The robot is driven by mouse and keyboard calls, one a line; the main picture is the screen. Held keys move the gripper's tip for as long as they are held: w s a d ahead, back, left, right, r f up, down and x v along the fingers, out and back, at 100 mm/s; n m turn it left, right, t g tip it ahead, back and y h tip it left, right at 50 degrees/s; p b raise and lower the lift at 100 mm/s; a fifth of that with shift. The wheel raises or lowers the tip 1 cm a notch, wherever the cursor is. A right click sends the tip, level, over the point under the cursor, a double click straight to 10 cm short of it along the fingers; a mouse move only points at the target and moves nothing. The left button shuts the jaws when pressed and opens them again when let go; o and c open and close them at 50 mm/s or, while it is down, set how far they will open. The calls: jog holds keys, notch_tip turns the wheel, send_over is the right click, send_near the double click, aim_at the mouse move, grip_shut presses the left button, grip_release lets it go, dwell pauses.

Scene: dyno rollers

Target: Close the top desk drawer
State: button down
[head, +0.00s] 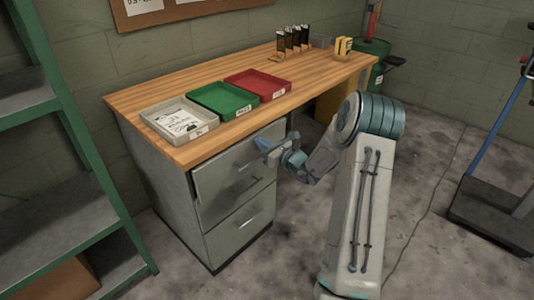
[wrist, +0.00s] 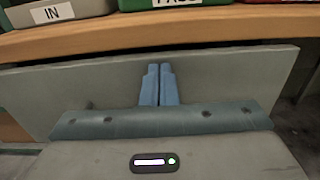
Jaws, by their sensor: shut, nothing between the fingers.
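The top desk drawer (head: 222,178) has a grey front that stands slightly out from the desk's grey cabinet. In the wrist view its front (wrist: 230,80) fills the middle, with a dark gap between its top edge and the wooden desktop. My gripper (head: 262,143) is at the upper right part of this front. Its blue fingers (wrist: 160,84) are together and empty, pointing at the drawer front. I cannot tell whether the fingertips touch it. The drawer's handle is partly visible in the head view.
A lower drawer (head: 240,225) is below, flush with the cabinet. On the wooden desktop (head: 180,90) stand a white tray (head: 163,133), a green tray (head: 208,110) and a red tray (head: 240,95). A green shelf (head: 75,110) stands at left.

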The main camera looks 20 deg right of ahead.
aim_at(253, 135)
jog(key=x, duration=0.4)
jog(key=shift+r, duration=0.2)
jog(key=shift+a+r, duration=0.1)
jog(key=shift+a, duration=0.1)
jog(key=shift+d, duration=0.1)
jog(key=p+v, duration=0.2)
jog(key=v, duration=1.2)
jog(key=s+a+r+n+g+y+p, duration=0.1)
jog(key=s+a+r+n+g+p, duration=0.45)
jog(key=s+a+r+n, duration=0.35)
jog(key=s+a+r+n+g+y+p, duration=0.1)
jog(key=s+a+r+n+g+p, duration=0.45)
jog(key=a, duration=0.55)
jog(key=s+d+r+n+g+h+p, duration=0.2)
jog(key=s+d+r+n+h+p, duration=0.2)
jog(key=s+r+n+h+p, duration=0.6)
jog(key=s+r+n, duration=0.6)
jog(key=r, duration=0.1)
jog(key=shift+s+d, duration=0.2)
jog(key=shift+s, duration=0.05)
